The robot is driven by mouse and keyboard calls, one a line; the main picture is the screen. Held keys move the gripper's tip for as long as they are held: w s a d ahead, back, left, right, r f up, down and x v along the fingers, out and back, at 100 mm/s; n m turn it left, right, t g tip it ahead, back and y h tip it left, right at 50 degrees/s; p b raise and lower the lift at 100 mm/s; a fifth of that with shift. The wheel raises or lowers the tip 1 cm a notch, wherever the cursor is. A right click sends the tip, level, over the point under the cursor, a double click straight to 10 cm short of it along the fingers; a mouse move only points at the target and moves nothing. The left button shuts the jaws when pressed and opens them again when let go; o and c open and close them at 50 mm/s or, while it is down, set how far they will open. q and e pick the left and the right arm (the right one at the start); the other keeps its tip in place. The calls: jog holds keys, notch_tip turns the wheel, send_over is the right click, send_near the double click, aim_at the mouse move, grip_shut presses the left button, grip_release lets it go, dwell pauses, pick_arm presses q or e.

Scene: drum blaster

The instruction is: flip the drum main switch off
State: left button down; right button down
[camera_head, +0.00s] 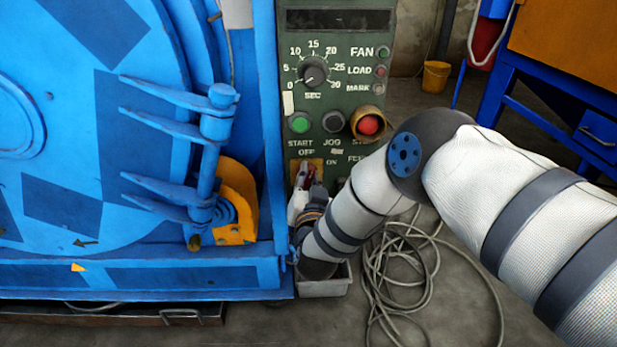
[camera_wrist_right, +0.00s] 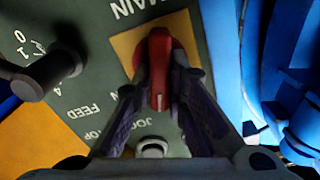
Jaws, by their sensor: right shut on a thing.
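In the head view the red handle (camera_head: 303,171) is small and partly hidden at the lower left of the green control panel (camera_head: 342,95). My right gripper (camera_wrist_right: 161,84) is shut on the handle, one dark finger on each side. In the head view my right gripper (camera_head: 309,182) reaches the panel from below. The handle's white mark points toward the gripper's base in the wrist view. My left gripper is not in view.
A black knob (camera_wrist_right: 52,76) beside a FEED label is close to my right gripper. The blue drum machine (camera_head: 140,220) stands directly left of the panel. A red button (camera_head: 369,124) sits above my arm. Coiled cable (camera_head: 400,275) lies on the floor.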

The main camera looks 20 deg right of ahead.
jog(key=n, duration=0.1)
jog(key=n+p, duration=0.1)
jog(key=shift+a+r+n, duration=0.15)
jog(key=shift+r+n, duration=0.05)
jog(key=shift+n, duration=0.1)
jog(key=shift+f+n, duration=0.2)
jog(key=shift+n, duration=0.6)
jog(key=c, duration=1.6)
grip_release()
jog(key=v, duration=1.2)
